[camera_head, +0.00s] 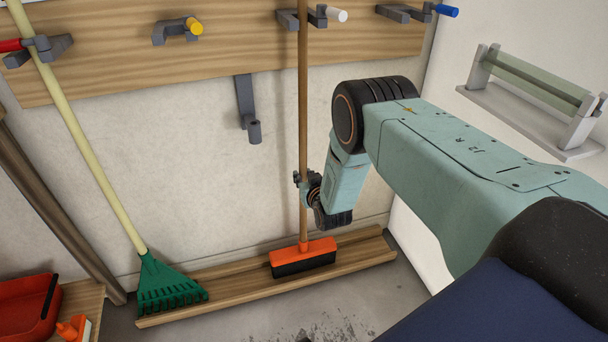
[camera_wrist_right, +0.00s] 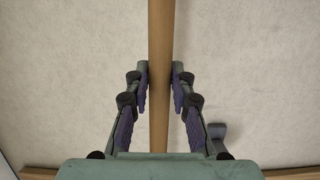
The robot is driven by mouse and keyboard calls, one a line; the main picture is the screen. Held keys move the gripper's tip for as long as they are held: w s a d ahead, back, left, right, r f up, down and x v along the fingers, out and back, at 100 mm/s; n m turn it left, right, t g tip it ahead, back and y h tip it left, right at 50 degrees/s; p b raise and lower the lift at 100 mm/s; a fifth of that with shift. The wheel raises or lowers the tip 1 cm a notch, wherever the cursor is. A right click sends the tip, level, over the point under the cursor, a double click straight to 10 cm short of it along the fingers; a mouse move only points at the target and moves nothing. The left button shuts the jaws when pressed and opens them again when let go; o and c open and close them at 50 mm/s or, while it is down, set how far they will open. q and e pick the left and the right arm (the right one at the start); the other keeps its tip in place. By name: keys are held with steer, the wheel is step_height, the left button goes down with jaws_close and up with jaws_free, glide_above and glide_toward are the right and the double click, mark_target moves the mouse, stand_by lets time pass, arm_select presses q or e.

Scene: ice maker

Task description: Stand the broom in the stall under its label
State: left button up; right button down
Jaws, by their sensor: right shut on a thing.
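The broom has a long wooden handle (camera_head: 303,110) and an orange head with dark bristles (camera_head: 303,258). It stands nearly upright, its head at the low wooden ledge (camera_head: 225,283). Its upper handle passes at the grey holder with the white tip (camera_head: 337,15), seemingly between the prongs. My right gripper (camera_head: 305,183) is shut on the lower half of the handle; in the right wrist view its pads (camera_wrist_right: 161,82) sit on both sides of the handle. I cannot make out a written label. My left gripper is not in view.
A green rake (camera_head: 168,285) leans at the red-tipped holder (camera_head: 35,48). Yellow-tipped (camera_head: 175,30) and blue-tipped (camera_head: 420,12) holders are empty. A grey hook (camera_head: 247,108) hangs below the board. A red bin (camera_head: 25,308) is at the lower left, a rail (camera_head: 535,85) at the right.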

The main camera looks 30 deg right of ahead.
steer(key=shift+w+f, duration=0.15)
steer(key=shift+f, duration=0.1)
steer(key=c, duration=1.1)
jaws_free()
steer(key=shift+c, duration=0.2)
steer(key=shift+o, duration=0.3)
steer(key=shift+f, duration=0.2)
steer(key=v, duration=1.2)
